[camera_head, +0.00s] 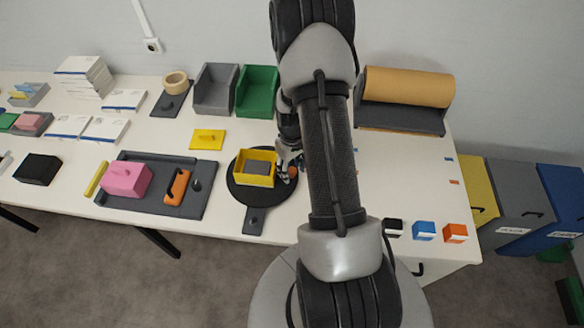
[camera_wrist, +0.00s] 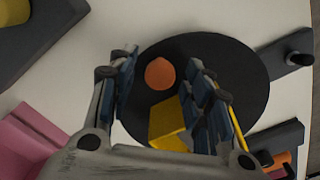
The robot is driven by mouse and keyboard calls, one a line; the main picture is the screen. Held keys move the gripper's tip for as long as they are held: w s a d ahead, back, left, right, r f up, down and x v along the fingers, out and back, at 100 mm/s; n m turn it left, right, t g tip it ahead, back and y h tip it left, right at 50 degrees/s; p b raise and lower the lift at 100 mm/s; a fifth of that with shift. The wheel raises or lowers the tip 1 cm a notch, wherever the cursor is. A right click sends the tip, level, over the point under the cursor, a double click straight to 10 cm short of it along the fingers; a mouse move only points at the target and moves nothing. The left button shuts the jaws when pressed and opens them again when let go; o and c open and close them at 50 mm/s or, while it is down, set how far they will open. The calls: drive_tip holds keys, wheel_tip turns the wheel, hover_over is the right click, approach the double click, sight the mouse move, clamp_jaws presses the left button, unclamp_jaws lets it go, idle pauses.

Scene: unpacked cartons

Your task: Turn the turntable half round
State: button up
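The turntable (camera_head: 256,198) is a round black disc on the white table, and it also shows in the wrist view (camera_wrist: 243,82). A yellow open box (camera_head: 243,171) with a grey inside stands on the disc; part of it shows in the wrist view (camera_wrist: 168,127). An orange round knob (camera_wrist: 160,74) sits on the disc near its edge; it is small in the head view (camera_head: 293,171). My gripper (camera_wrist: 163,62) is open over the disc, one finger on each side of the knob in the picture. I cannot tell whether either finger touches it.
A dark tab with a peg (camera_head: 254,220) sticks out at the disc's front. A dark tray (camera_head: 148,203) with a pink block and orange handle lies left. Grey (camera_head: 215,90) and green (camera_head: 257,92) bins stand behind. Small cubes (camera_head: 424,231) line the right front edge.

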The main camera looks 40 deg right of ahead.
clamp_jaws()
idle(0.4)
